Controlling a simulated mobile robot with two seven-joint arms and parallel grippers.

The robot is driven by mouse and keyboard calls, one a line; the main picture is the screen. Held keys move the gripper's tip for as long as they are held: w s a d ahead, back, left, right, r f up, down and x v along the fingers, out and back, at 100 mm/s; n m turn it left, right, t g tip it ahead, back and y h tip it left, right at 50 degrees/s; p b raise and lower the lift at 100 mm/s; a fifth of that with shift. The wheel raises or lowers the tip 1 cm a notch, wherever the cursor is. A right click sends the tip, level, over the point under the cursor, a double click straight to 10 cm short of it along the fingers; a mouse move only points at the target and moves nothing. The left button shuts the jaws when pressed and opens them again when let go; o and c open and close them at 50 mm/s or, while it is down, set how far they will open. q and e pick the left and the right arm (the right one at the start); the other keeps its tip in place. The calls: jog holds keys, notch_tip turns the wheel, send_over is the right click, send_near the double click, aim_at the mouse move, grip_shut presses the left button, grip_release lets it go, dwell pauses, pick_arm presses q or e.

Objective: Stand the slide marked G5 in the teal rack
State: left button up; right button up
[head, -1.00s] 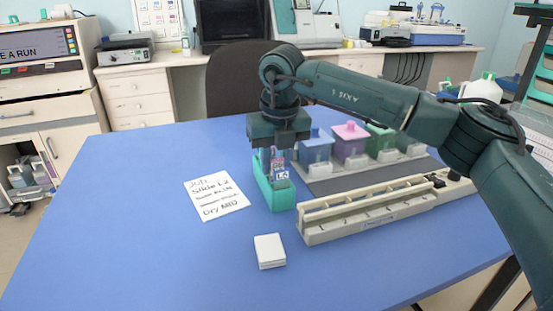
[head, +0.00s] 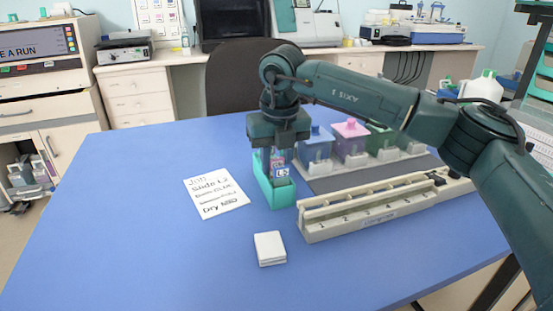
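The teal rack (head: 283,198) stands on the blue table left of the staining jars. A slide (head: 282,173) is upright at the rack, and its white label seems to read L2. No label reading G5 can be made out. My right gripper (head: 277,151) points down directly over the rack, at the slide's upper part. Its fingers blend with the slide and rack, so whether they grip the slide is unclear. My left gripper is not in view.
A handwritten card (head: 215,194) lies left of the rack, with "Slide L2" on it. A white block (head: 270,248) lies in front. A long numbered cream holder (head: 365,215) stands right of the rack. Lidded jars (head: 351,140) stand behind it. The table's left side is clear.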

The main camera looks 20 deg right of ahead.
jog(key=o, duration=0.5)
jog(key=r, duration=0.4)
jog(key=s+r, duration=0.1)
jog(key=r, duration=0.3)
jog(key=s+r, duration=0.1)
jog(key=r, duration=0.4)
jog(key=shift+p, duration=0.4)
